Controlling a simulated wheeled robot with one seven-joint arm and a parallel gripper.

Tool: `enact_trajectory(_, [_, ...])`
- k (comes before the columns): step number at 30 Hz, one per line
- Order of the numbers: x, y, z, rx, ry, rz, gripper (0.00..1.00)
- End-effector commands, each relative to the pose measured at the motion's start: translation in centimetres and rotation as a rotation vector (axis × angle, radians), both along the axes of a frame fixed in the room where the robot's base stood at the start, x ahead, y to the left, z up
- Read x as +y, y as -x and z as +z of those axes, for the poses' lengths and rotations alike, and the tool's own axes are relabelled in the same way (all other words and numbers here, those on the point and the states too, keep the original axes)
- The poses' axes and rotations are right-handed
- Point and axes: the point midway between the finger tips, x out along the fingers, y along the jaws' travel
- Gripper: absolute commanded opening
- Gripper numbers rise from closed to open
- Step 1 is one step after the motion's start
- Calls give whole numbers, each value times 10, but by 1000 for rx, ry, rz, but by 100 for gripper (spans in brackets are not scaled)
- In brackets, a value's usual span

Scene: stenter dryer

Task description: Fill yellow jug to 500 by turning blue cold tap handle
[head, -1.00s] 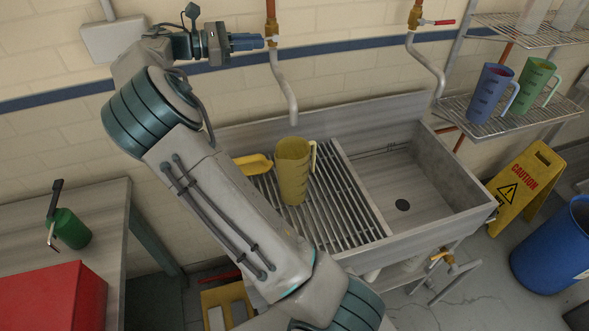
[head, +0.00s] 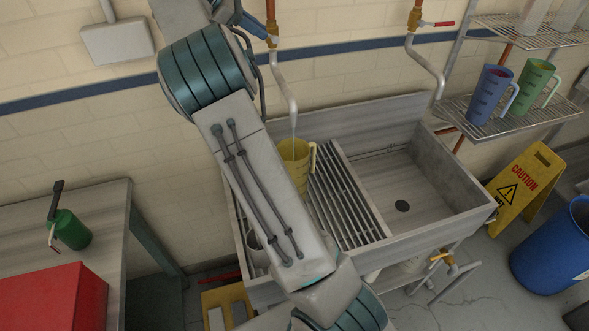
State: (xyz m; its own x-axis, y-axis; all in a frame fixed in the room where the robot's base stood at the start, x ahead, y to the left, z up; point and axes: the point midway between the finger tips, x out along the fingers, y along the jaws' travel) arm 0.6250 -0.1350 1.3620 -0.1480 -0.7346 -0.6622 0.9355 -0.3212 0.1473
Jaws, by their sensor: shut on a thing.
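The yellow jug (head: 298,158) stands upright on the slatted rack of the sink, below the left spout (head: 290,98). My arm covers its lower left part. A thin stream of water (head: 294,128) falls from the spout into the jug. The water level and scale marks cannot be read from here. My gripper (head: 252,24) is at the left tap at the top of the picture, shut on the blue cold tap handle. My arm and the picture edge hide much of the gripper and most of the handle.
A second tap with a red handle (head: 444,23) is on the right pipe. The right sink basin (head: 402,180) is empty. Blue (head: 487,93) and green (head: 534,88) jugs stand on a wire shelf. A yellow caution sign (head: 525,185) and blue barrel (head: 555,250) stand at the right.

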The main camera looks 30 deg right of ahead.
Motion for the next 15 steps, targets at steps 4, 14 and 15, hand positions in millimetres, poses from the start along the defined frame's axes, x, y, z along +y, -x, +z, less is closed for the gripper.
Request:
enact_trajectory(4, [0,0,-2,5,-2,-1,0])
enact_trajectory(14, [-10,2,7,-36,-187,-3,0])
enact_trajectory(15, [-11,2,7,-39,-209,-3,0])
